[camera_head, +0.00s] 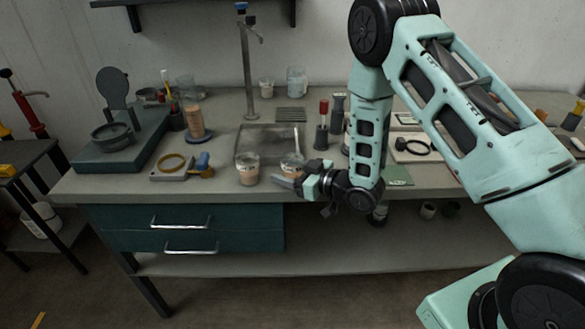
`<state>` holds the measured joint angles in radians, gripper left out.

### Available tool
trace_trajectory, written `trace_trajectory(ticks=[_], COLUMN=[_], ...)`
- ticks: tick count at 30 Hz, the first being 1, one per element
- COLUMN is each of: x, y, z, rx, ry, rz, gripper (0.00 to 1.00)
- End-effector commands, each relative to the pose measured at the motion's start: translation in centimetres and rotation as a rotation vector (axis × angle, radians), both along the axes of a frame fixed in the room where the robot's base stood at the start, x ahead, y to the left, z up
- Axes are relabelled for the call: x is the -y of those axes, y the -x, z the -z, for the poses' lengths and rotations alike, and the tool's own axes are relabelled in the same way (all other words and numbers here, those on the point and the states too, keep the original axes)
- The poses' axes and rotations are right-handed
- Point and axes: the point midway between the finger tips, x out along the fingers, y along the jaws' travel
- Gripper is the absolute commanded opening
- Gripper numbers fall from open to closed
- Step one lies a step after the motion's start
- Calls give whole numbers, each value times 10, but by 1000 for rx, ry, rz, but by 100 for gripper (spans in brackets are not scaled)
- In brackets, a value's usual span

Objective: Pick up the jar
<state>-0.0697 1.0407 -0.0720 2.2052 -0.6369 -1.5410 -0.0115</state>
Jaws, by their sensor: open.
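A small glass jar with pinkish-beige contents (247,170) stands upright near the front edge of the workbench (225,185). A second, similar jar (292,163) stands just right of it, partly hidden behind my gripper. I cannot tell which of them the task means. My gripper (288,180) is open, with its fingers pointing left, low over the bench's front edge. It is in front of the second jar and to the right of the first. I see nothing held between the fingers, and cannot tell whether they touch the second jar.
A shallow sink (268,139) with a tall tap (247,70) lies behind the jars.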

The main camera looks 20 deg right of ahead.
Motion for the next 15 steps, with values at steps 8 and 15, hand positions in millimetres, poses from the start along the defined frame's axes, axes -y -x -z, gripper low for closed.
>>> trace_trajectory(ticks=[8,15], x=[-5,-5], y=[-6,-6], z=[2,2], rx=[-1,0], ry=[0,0], rz=[0,0], gripper=[61,26])
